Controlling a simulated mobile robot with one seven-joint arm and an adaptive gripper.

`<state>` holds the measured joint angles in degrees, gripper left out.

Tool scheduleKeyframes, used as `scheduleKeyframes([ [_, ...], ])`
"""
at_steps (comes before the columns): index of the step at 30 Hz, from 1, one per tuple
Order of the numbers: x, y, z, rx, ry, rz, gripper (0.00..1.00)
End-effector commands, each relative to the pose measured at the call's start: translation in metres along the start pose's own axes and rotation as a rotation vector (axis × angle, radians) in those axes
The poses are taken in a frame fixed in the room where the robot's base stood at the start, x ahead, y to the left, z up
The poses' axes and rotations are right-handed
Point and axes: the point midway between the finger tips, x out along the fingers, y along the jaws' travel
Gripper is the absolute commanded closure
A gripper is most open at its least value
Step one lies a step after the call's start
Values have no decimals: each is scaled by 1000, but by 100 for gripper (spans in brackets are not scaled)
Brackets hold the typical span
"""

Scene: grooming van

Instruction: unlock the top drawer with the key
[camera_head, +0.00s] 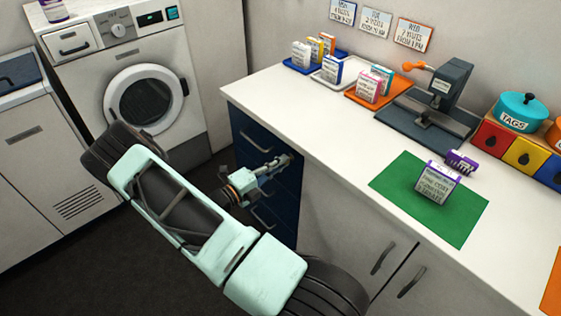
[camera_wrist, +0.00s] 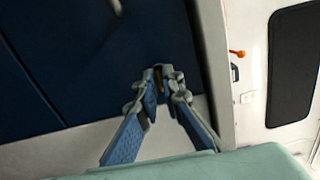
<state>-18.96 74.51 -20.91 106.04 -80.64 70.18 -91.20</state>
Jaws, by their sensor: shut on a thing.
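The dark blue drawer unit (camera_head: 246,128) stands under the left end of the white counter; its top drawer is at the height of my gripper. My gripper (camera_head: 286,160) is at the right part of the top drawer front, its fingers pointing at it. In the wrist view my gripper (camera_wrist: 160,76) has its fingertips close together against or just before the blue front (camera_wrist: 95,45). The drawer looks shut.
The white counter (camera_head: 300,105) overhangs the drawers. It bears a green mat (camera_head: 399,183), trays of small boxes, a press (camera_head: 450,85) and a teal pot (camera_head: 521,107). A washing machine (camera_head: 135,55) stands at the back left. Dark floor is free before the drawers.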

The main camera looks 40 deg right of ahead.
Motion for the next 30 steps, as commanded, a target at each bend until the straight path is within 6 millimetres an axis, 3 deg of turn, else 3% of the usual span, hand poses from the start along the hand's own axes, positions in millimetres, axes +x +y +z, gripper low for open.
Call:
scheduleKeyframes([
  [20,0,0,-1,-60,2,0,100],
  [21,0,0,-1,-60,2,0,90],
  [25,0,0,-1,-59,1,0,75],
  [30,0,0,0,-59,1,0,75],
])
